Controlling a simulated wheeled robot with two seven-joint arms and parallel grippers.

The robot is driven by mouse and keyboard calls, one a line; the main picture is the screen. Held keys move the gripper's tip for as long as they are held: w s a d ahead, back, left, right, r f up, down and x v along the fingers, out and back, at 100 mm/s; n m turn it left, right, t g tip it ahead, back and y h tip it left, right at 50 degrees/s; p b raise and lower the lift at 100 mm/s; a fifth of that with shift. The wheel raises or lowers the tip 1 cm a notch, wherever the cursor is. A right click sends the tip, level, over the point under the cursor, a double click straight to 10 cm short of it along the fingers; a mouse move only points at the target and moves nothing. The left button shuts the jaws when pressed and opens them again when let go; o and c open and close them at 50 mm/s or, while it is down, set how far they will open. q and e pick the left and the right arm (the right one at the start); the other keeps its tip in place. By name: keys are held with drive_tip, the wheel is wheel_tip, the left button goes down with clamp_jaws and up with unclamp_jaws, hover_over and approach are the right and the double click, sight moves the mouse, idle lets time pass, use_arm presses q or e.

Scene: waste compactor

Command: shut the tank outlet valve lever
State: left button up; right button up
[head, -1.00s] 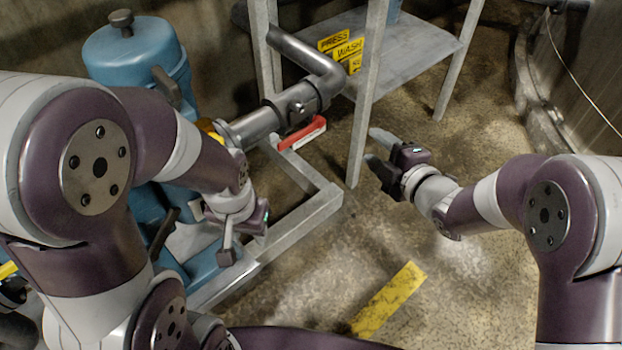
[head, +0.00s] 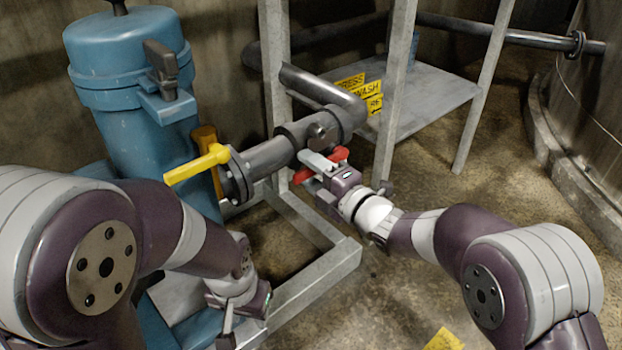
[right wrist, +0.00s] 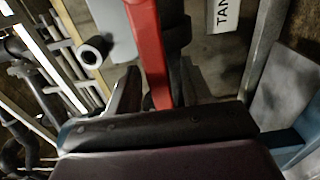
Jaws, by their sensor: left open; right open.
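A red valve lever (head: 338,155) sits under the dark pipe, right of the yellow lever. It also shows in the right wrist view (right wrist: 148,45). My left gripper (head: 235,318) is low at the left, open and away from the lever.
A yellow lever (head: 198,164) stands on the pipe flange (head: 236,178) at left. A blue vessel (head: 130,70) is behind it. Grey frame posts (head: 394,90) and a shelf (head: 435,95) with yellow signs (head: 352,84) stand close behind my right gripper. The floor at right is clear.

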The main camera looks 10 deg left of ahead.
drive_tip(key=shift+a, duration=0.1)
clamp_jaws()
drive_tip(key=r+m+p, duration=0.1)
drive_tip(key=p, duration=0.1)
drive_tip(key=r+m+p, duration=0.1)
drive_tip(key=p, duration=0.1)
drive_tip(key=r+m+p, duration=0.1)
drive_tip(key=p, duration=0.1)
drive_tip(key=shift+w+r+m, duration=0.2)
drive_tip(key=shift+w+m, duration=0.05)
drive_tip(key=shift+m, duration=0.05)
drive_tip(key=shift+d+m, duration=0.2)
drive_tip(key=shift+m, duration=0.1)
drive_tip(key=shift+f, duration=0.15)
unclamp_jaws()
drive_tip(key=shift+w, duration=0.1)
